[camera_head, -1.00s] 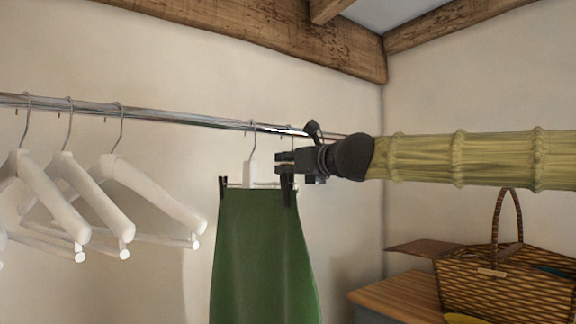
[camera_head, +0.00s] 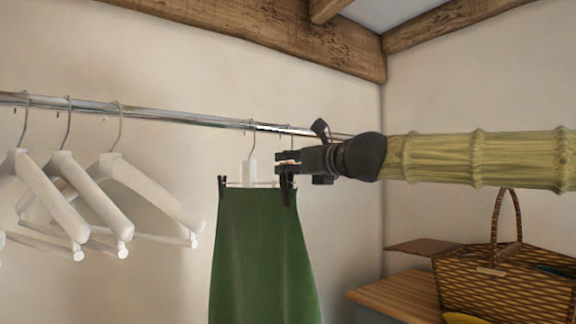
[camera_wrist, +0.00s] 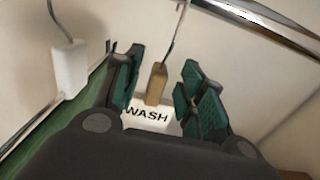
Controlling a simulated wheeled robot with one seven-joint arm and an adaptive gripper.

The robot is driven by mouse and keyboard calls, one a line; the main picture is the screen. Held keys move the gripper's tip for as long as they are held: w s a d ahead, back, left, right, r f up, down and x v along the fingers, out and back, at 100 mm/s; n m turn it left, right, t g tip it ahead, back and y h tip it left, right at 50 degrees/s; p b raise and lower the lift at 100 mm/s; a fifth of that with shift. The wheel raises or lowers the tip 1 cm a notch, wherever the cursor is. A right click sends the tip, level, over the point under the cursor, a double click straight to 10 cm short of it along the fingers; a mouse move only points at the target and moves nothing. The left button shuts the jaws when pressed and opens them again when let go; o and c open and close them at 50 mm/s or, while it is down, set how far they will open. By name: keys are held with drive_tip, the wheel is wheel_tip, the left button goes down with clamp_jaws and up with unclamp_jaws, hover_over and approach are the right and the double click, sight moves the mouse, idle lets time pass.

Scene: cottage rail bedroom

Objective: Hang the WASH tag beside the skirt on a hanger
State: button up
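The green skirt (camera_head: 260,255) hangs by dark clips from a hanger with a white centre block (camera_head: 249,172), its hook on the rail. The block (camera_wrist: 70,70) and a strip of skirt (camera_wrist: 92,100) show left in the wrist view. The white WASH tag (camera_wrist: 147,115) is below a brown block (camera_wrist: 157,84) with a wire hook (camera_wrist: 178,38) going up out of frame. In the head view a second hook (camera_head: 289,131) meets the rail right of the skirt's hook. My gripper (camera_wrist: 162,62) is open, fingers either side of the brown block with visible gaps. The tag's lower part is hidden.
The metal rail (camera_head: 180,117) runs along the wall. Several empty white hangers (camera_head: 145,190) hang at its left, with free rail between them and the skirt. A wicker basket (camera_head: 505,285) stands on a wooden top (camera_head: 400,292) at lower right.

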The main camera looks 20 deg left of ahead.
drive_tip(key=v, duration=0.9)
drive_tip(key=shift+s+d, duration=0.2)
drive_tip(key=shift+d, duration=0.05)
